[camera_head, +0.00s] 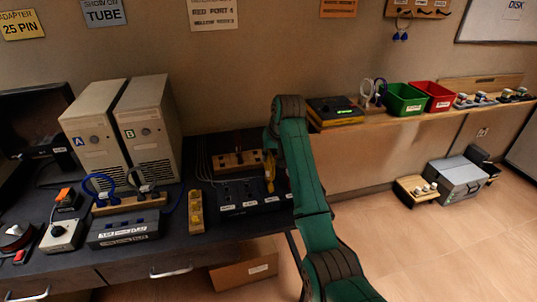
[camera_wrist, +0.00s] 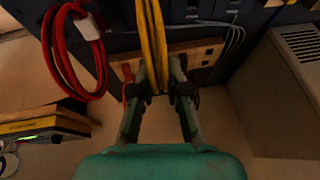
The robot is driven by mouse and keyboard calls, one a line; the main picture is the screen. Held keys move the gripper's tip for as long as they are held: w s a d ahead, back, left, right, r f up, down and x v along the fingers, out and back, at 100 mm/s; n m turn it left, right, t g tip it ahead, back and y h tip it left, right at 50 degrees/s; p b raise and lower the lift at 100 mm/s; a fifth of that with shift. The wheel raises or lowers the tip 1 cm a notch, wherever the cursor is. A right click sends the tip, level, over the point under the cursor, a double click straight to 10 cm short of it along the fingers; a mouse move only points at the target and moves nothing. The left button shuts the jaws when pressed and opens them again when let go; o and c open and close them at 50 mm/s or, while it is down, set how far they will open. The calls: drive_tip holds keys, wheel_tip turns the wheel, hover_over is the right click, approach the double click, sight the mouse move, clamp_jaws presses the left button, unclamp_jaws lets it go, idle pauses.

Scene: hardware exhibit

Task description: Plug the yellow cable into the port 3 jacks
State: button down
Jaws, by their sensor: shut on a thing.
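The yellow cable (camera_wrist: 152,45) hangs as a bundle of strands between the fingers of my gripper (camera_wrist: 159,88), which is shut on it. In the head view the yellow cable (camera_head: 269,172) shows beside my green arm, over the right end of the dark port box (camera_head: 245,195). The box has several white labels along its front, too small to read for certain. My arm and the cable cover its right part, so I cannot tell which jack is port 3. The cable's plug ends are not clearly visible.
A red cable coil (camera_wrist: 72,55) is close to my gripper in the wrist view. A wooden socket strip (camera_head: 236,161) lies behind the port box. A yellow block (camera_head: 196,212) stands to its left, near two beige towers (camera_head: 148,125). Green (camera_head: 404,100) and red (camera_head: 435,96) bins sit on the shelf.

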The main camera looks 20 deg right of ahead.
idle(0.4)
drive_tip(key=shift+c, duration=2.2)
unclamp_jaws()
drive_tip(key=v, duration=0.7)
drive_tip(key=shift+r, duration=0.15)
drive_tip(key=shift+s+d, duration=0.1)
drive_tip(key=shift+s, duration=0.05)
